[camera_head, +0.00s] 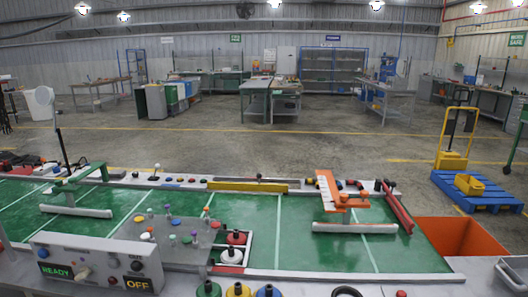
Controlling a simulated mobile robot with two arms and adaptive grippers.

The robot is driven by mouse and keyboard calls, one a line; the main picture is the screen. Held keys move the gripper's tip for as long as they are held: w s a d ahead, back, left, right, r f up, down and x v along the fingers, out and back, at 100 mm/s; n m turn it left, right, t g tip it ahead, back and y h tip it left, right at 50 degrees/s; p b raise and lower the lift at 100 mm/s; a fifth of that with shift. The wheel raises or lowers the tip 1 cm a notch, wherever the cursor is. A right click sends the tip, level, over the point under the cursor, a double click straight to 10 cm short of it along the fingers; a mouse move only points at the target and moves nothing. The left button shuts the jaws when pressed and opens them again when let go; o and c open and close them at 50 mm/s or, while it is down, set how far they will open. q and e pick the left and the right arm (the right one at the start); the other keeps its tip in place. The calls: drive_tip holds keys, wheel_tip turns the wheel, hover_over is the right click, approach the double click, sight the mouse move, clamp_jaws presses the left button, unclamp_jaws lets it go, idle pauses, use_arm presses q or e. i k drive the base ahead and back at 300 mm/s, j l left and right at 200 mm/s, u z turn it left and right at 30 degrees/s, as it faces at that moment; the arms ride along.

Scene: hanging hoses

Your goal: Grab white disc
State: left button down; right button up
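A white disc (231,256) with a dark knob on top sits in a dark slot at the right end of the grey peg panel. A red disc (236,238) sits just behind it in the same slot. Neither of my grippers shows in the head view, so nothing is seen touching the white disc.
Green (209,289), yellow (238,290) and blue (268,291) discs line the front edge. A control box (95,265) stands front left. Green (75,190) and orange (335,190) fixtures rise from the green table (300,250). An orange bin (460,238) is at right.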

sight(232, 256)
drive_tip(key=i+j+z, duration=0.1)
drive_tip(key=i, duration=0.75)
